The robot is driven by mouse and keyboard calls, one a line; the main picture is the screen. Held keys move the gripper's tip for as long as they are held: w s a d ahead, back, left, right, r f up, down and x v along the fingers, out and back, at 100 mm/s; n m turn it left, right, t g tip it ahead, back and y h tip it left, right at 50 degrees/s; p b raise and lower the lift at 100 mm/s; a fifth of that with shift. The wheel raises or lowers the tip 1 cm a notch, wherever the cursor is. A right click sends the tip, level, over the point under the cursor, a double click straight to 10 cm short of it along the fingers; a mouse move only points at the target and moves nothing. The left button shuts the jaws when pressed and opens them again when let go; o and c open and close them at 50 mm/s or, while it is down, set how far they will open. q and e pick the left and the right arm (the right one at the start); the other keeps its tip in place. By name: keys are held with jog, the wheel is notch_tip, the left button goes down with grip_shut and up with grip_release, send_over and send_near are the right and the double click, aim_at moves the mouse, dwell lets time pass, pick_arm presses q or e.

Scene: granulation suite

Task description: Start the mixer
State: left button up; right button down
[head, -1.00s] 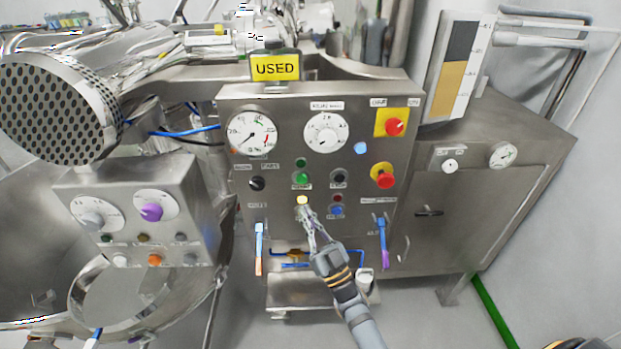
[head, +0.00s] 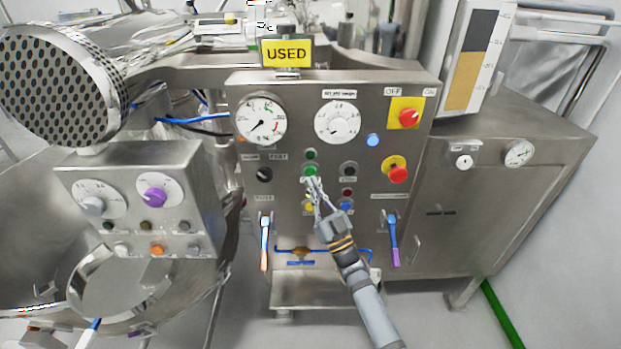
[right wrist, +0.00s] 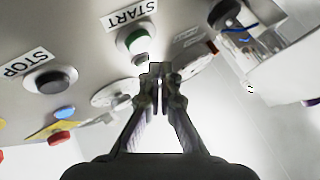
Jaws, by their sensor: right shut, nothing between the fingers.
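The steel control panel (head: 405,220) stands in the middle of the head view. Its green START button (head: 310,170) shows just above my right fingertips, under a small dark green lamp (head: 311,154). In the right wrist view the green button (right wrist: 135,39) sits by its START label (right wrist: 130,14). My right gripper (head: 311,184) is shut and empty, tips pointing at the panel just below the button; I cannot tell whether they touch. It also shows in the right wrist view (right wrist: 160,70). The black STOP button (head: 348,169) is to the right of START. My left gripper is out of view.
A red knob (head: 409,118) and a red mushroom button (head: 398,173) are at the panel's right. Blue-handled levers (head: 265,232) (head: 392,232) flank my right gripper. A yellow button (head: 309,206) is partly behind it. A smaller panel (head: 185,185) stands left.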

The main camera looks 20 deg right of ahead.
aim_at(304, 162)
jog(key=shift+w+d, duration=0.2)
jog(key=shift+w, duration=0.45)
dwell(0.8)
jog(key=shift+w+d+b, duration=0.1)
jog(key=shift+w+b, duration=0.2)
jog(key=shift+w, duration=0.1)
jog(key=shift+w+d, duration=0.1)
jog(key=shift+w, duration=0.3)
dwell(0.7)
jog(key=shift+s+r, duration=0.1)
jog(key=shift+s+a+p, duration=0.25)
jog(key=shift+s+p, duration=0.05)
jog(key=shift+s, duration=0.5)
